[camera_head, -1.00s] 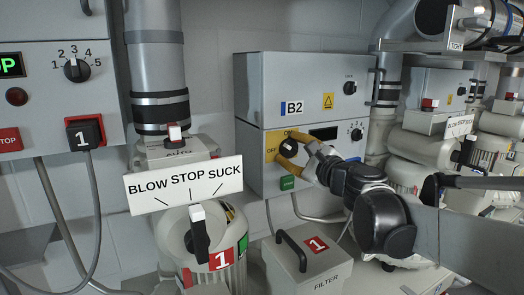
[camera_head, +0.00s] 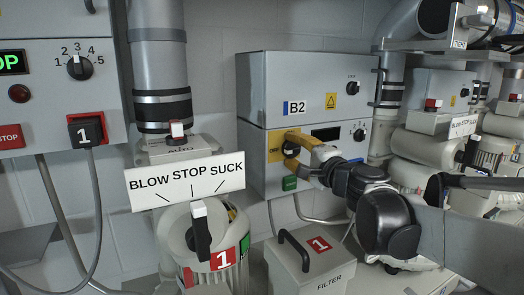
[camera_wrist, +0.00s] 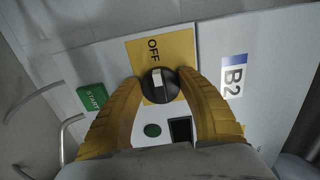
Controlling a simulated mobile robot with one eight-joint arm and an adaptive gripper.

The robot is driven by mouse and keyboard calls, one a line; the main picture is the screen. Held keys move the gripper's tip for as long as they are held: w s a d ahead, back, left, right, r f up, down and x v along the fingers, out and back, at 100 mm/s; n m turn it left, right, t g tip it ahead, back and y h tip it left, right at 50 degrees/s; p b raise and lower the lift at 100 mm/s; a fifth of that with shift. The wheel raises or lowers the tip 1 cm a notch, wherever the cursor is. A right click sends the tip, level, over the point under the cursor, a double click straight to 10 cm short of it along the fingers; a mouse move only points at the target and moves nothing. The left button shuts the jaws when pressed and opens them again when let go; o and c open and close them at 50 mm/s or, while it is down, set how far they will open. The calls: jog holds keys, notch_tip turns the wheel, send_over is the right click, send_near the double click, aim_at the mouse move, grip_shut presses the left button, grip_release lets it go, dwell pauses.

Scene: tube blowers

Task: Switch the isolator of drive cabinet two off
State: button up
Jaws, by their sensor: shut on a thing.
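The isolator is a black rotary knob (camera_wrist: 160,88) with a pale mark, on a yellow plate (camera_wrist: 178,45). In the wrist view the mark points towards the word OFF; the ON word is hidden. The plate is on the front of grey cabinet B2 (camera_head: 308,82), and it also shows in the head view (camera_head: 275,147). My gripper (camera_wrist: 161,80) has its two yellow fingers on either side of the knob, shut on it. In the head view my gripper (camera_head: 296,150) largely covers the knob.
A green START button (camera_wrist: 91,97) is beside the plate, close to one finger. A small display (camera_head: 325,134) and a speed dial (camera_head: 359,134) are right of the knob. A filter box (camera_head: 304,264) with a handle stands below. Cabinet one (camera_head: 55,70) is at the left.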

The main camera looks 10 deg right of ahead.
jog(key=shift+r, duration=0.1)
dwell(0.3)
jog(key=o, duration=1.1)
jog(key=shift+w, duration=0.1)
jog(key=v, duration=1.2)
